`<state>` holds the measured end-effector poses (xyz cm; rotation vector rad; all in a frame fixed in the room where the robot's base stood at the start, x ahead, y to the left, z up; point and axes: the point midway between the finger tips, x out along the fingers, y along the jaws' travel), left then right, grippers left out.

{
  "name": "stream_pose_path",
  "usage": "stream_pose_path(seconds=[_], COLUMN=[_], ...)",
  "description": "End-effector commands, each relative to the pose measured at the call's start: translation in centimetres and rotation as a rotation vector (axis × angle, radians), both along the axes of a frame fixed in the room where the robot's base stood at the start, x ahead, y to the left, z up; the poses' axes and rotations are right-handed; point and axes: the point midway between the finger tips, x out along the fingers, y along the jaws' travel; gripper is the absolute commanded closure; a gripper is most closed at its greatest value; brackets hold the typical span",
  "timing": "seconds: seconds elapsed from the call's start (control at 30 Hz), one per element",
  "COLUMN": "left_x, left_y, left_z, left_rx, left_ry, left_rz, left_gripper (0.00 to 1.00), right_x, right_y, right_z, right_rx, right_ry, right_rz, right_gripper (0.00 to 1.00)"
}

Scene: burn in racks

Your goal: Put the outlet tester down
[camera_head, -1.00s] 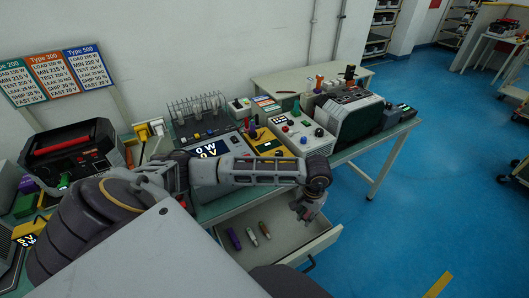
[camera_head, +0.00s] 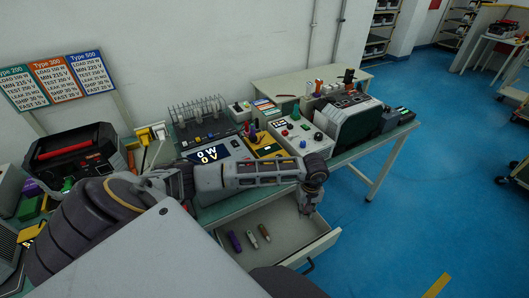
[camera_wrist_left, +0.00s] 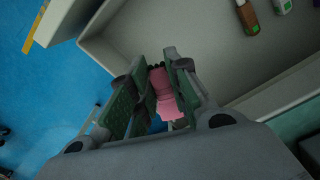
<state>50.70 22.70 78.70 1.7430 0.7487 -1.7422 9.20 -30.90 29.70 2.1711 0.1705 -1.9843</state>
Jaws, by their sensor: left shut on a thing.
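My left gripper (camera_head: 307,210) points down over the right part of the open drawer (camera_head: 284,257). In the left wrist view, the left gripper (camera_wrist_left: 155,72) is shut on a pink object, which I take as the outlet tester (camera_wrist_left: 163,98); its dark end shows between the fingertips. The tester is above the pale drawer floor; I cannot tell whether it touches. In the head view the tester is hidden or too small to make out. My right gripper is not in view.
A purple tool (camera_head: 234,241), a pale tool (camera_head: 250,238) and a brown tool (camera_head: 264,233) lie in the drawer, left of the gripper. The drawer floor near the gripper is clear. A control box (camera_head: 299,135) and a display unit (camera_head: 216,150) stand on the bench above.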

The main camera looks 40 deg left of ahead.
Motion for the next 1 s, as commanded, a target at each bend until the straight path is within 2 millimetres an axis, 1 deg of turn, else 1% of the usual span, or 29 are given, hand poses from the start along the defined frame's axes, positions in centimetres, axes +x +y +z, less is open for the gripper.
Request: stream_pose_path(seconds=[0.3, 0.5, 0.7, 1.0], left_x=[0.41, 0.45, 0.44, 0.43], left_y=[0.10, 0.07, 0.07, 0.07], left_z=[0.00, -0.01, -0.01, -0.02], left_rx=[-0.001, 0.000, 0.000, 0.000], left_ry=[-0.001, 0.000, 0.000, 0.000], left_rz=[0.262, 0.378, 0.423, 0.425], left_gripper=[1.00, 1.00, 1.00, 1.00], right_x=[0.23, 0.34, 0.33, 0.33], right_y=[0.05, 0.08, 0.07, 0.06], right_z=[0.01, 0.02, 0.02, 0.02], right_rx=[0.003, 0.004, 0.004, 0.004], right_ry=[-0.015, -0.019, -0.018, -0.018], right_rz=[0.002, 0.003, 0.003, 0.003], right_gripper=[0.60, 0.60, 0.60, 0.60])
